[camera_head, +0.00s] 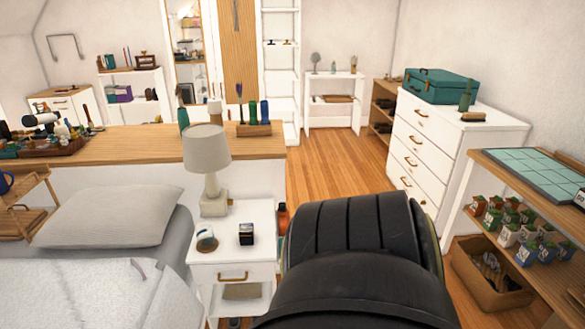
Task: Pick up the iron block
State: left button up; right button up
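A small dark block (246,238) with a lighter top stands on the white nightstand (226,262), right of a small round glass-like object. It may be the iron block, but it is too small for me to tell the material. No other block-like metal piece is clear to me. Neither of my grippers shows. A large black rounded part, probably my own arm, fills the lower middle and right and hides the floor behind it.
A lamp (207,160) stands at the back of the nightstand, beside a round object (206,240). A bed with a pillow (112,215) is at the left. A white drawer chest (425,150) and a shelf with small pots (500,215) stand right. Wooden floor (335,170) is open behind.

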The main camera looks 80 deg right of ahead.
aim_at(246, 234)
jog(key=z, duration=3.45)
